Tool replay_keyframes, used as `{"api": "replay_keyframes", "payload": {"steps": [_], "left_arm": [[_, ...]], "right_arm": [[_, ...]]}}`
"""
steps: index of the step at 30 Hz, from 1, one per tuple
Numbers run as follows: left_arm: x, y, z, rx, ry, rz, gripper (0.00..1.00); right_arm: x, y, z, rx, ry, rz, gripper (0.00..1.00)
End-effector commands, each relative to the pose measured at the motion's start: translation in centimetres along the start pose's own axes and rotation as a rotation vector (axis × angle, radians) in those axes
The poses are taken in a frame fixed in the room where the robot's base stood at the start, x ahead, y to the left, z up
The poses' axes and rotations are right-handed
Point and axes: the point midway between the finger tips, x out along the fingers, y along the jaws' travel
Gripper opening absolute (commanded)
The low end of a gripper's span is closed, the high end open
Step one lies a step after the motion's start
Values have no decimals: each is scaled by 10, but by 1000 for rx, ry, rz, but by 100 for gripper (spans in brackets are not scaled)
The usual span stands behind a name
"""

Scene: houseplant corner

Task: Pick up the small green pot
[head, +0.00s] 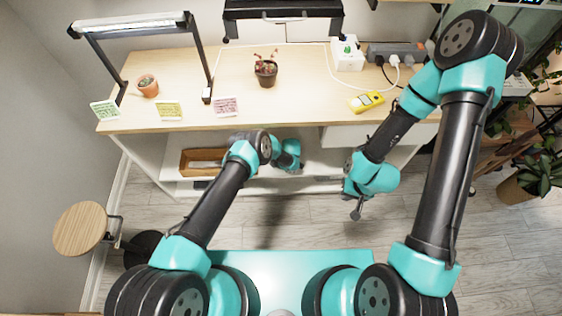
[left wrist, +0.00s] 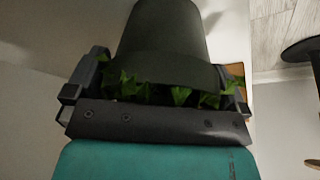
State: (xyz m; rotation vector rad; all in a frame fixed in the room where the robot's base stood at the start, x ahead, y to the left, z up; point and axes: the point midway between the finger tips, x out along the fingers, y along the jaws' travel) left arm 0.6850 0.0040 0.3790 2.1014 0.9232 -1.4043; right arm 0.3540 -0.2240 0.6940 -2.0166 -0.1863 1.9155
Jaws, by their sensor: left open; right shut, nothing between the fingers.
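The small green pot (left wrist: 165,45), dark grey-green with green leaves at its rim, fills the upper middle of the left wrist view. My left gripper (left wrist: 163,82) is open, with one finger on each side of the pot and its leaves; whether either finger touches it I cannot tell. In the head view my left arm reaches in under the tabletop at the shelf, and the gripper and pot are hidden there. My right gripper (head: 357,209) is shut and empty, pointing down over the floor in front of the table.
The wooden table (head: 300,110) carries a terracotta pot (head: 148,88), a dark pot (head: 266,76) with a reddish plant, small cards, a yellow meter (head: 366,102) and a power strip (head: 395,53). A wooden tray (head: 188,163) sits on the lower shelf. A stool (head: 82,228) stands left.

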Motion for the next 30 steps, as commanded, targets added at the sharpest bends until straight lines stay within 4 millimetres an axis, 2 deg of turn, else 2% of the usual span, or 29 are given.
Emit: {"api": "replay_keyframes", "payload": {"steps": [14, 25, 30], "left_arm": [[1, 0, 0, 0, 0, 0, 100], [1, 0, 0, 0, 0, 0, 66], [0, 0, 0, 0, 0, 0, 66]], "right_arm": [[0, 0, 0, 0, 0, 0, 0], [0, 0, 0, 0, 0, 0, 0], [0, 0, 0, 0, 0, 0, 0]]}}
